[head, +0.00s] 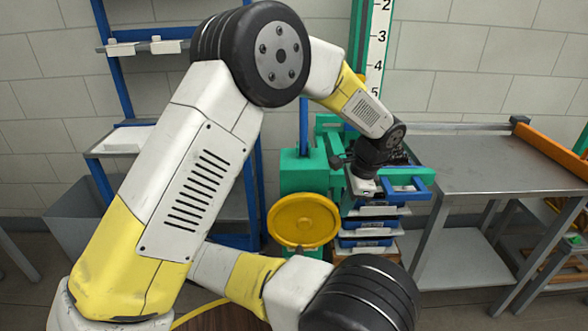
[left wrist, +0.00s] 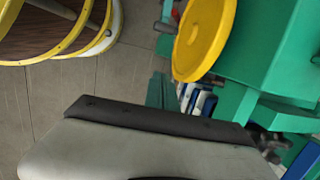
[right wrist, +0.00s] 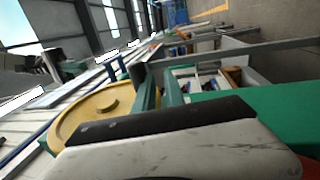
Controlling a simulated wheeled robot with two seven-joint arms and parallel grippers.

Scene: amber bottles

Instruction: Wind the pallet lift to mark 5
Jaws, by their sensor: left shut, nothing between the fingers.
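The pallet lift has a green housing (head: 300,175), a yellow handwheel (head: 303,221) and a white scale (head: 377,45) showing 2 to 5. The lower scale is hidden behind my left arm. A green arm and blue frame (head: 415,188) sit below the 5; I cannot read the exact mark. My left gripper (head: 364,187) is shut and empty, above and right of the handwheel. The wheel also shows in the left wrist view (left wrist: 205,38) and, with its hub, in the right wrist view (right wrist: 90,125). My right gripper's fingers are hidden; only pale housing shows there.
Blue and white stacked trays (head: 368,226) stand below the lift arm. A grey metal table (head: 485,165) with an orange rail (head: 552,152) is at right. A blue rack (head: 120,60) and grey bin (head: 75,220) stand at left. Bare floor shows in the left wrist view.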

